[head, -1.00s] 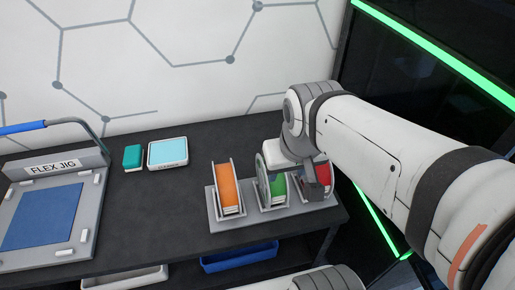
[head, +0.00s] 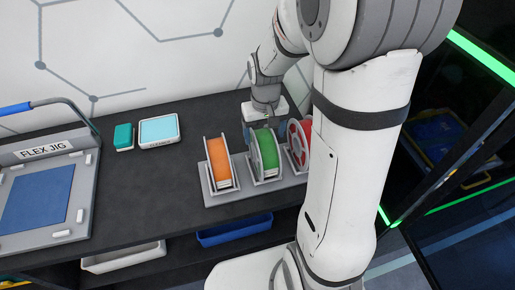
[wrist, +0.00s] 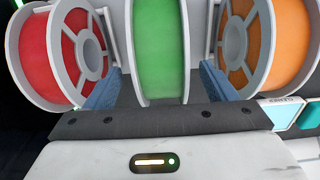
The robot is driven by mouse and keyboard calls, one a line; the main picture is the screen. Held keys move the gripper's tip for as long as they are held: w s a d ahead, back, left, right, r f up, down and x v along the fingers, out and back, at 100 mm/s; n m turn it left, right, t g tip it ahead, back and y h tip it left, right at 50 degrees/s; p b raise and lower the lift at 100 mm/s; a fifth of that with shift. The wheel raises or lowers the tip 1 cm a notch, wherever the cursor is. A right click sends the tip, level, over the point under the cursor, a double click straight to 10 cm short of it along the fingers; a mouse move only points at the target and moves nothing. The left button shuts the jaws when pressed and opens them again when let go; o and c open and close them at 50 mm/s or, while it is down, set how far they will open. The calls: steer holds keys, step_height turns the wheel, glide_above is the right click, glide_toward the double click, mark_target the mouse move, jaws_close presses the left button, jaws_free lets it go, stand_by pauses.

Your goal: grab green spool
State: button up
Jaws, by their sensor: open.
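The green spool (head: 265,153) stands upright in the middle of a grey rack on the dark table, between an orange and a red spool. In the wrist view the green spool (wrist: 158,50) is centred between the two blue-grey fingers of my gripper (wrist: 160,88). The fingers are apart, one on each side of it, with a visible gap to the spool. In the head view my gripper (head: 262,118) is just behind and above the green spool, with its fingertips partly hidden there.
The orange spool (head: 219,163) and red spool (head: 299,140) stand close on either side in the rack (head: 238,194). The table between jig and rack is clear.

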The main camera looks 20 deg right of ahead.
step_height(320, 180, down, 6)
steer(key=shift+r+p, duration=0.1)
steer(key=shift+p, duration=0.6)
steer(key=c, duration=1.5)
